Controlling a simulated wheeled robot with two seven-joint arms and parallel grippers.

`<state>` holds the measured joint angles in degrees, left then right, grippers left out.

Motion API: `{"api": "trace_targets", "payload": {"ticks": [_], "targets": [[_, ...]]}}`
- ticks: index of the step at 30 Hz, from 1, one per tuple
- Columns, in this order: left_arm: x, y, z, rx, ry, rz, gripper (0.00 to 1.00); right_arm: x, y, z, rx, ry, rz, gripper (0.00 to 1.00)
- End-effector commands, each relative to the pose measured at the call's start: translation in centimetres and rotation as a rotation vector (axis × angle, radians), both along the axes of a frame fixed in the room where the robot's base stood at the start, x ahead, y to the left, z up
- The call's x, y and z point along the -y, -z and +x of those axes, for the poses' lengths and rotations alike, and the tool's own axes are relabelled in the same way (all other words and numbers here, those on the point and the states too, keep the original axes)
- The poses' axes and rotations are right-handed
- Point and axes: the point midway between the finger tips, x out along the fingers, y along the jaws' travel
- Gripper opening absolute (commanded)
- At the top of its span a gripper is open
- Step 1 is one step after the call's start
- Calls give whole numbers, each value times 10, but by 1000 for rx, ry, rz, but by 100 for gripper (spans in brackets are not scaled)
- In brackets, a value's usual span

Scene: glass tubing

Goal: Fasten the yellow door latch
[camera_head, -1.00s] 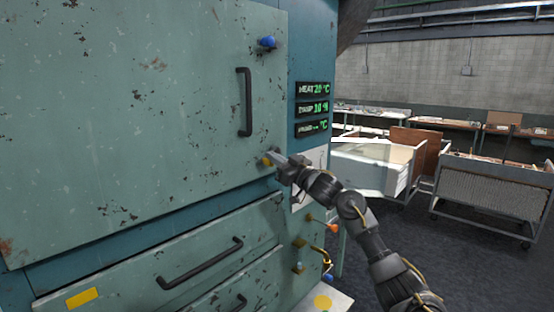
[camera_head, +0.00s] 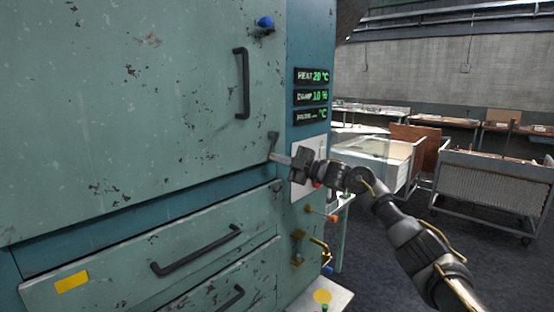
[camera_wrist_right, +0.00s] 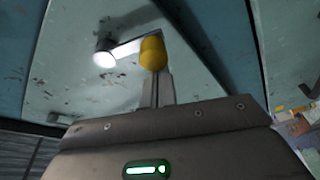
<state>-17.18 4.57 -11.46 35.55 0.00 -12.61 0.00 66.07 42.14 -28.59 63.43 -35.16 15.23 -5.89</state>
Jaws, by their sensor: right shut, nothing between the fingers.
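The yellow door latch shows in the right wrist view as a yellow knob (camera_wrist_right: 153,53) on a short grey arm that runs to a round pivot at its left. In the head view, the latch's grey arm (camera_head: 273,139) hangs down at the lower right edge of the big door (camera_head: 130,110); its yellow knob is hidden by my gripper. My right gripper (camera_head: 274,157) is shut and empty, its fingertips at the lower end of the latch. In the wrist view the fingertips (camera_wrist_right: 155,88) overlap the knob; I cannot tell whether they touch it. My left gripper is out of view.
A blue knob (camera_head: 265,22) sits at the door's upper right corner, above the black door handle (camera_head: 242,83). Drawers with black handles (camera_head: 196,252) lie below. Readouts (camera_head: 311,97) and an orange knob (camera_head: 333,218) are on the right panel. Carts (camera_head: 490,192) stand farther right.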

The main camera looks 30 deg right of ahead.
Motion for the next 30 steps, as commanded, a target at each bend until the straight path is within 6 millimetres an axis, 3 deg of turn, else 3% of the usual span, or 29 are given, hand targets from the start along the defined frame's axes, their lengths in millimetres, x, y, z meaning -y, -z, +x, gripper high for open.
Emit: {"api": "trace_targets", "payload": {"ticks": [11,30], "targets": [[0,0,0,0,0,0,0,17,9,3,95,3,-257,0],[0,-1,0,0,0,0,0,25,13,3,93,2,-250,0]]}}
